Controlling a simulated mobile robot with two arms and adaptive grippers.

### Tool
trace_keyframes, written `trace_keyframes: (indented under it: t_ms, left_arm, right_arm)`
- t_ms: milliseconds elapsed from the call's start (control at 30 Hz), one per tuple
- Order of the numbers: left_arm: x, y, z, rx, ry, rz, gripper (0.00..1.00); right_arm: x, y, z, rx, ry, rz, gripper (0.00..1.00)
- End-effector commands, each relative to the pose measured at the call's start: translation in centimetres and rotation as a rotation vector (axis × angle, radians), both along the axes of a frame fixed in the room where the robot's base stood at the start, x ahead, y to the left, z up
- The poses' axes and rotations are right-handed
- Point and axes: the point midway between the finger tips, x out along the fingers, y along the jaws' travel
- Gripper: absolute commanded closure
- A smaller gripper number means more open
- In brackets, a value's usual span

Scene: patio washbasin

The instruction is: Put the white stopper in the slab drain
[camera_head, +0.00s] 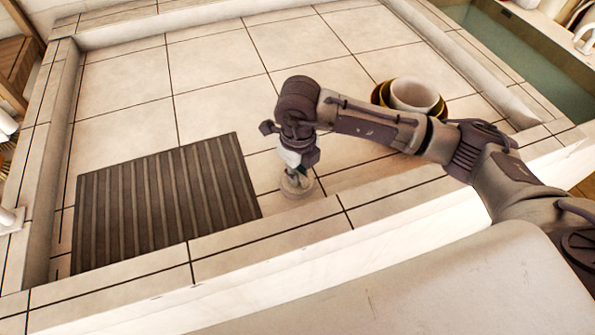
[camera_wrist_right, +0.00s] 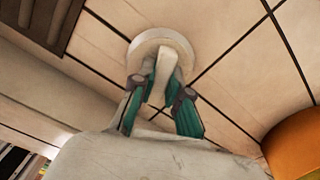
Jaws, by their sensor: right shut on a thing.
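The white stopper (camera_head: 297,187) is a pale round disc with an upright tab, low over the tiled slab (camera_head: 215,85) near its front ledge. My right gripper (camera_head: 297,170) points down and is shut on the tab. In the right wrist view the stopper (camera_wrist_right: 150,42) shows its disc beyond the gripper (camera_wrist_right: 160,88), whose teal fingers stand on either side of the tab. I cannot tell whether the disc touches the slab. No drain opening shows; any beneath the disc is hidden. My left gripper is out of view.
A dark ribbed mat (camera_head: 165,200) lies left of the stopper. A white bowl in a yellow one (camera_head: 415,95) stands to the right, behind my right forearm. A raised ledge (camera_head: 265,240) runs along the front. The slab's back tiles are clear.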

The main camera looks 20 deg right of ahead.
Motion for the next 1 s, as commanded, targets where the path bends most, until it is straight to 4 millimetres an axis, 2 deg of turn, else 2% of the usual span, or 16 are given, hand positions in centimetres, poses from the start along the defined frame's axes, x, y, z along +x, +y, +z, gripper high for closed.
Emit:
trace_keyframes:
  t_ms: [1000]
  left_arm:
    - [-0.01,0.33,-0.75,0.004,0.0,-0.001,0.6]
  right_arm:
    - [0.03,-0.04,-0.49,0.0,0.0,0.0,1.0]
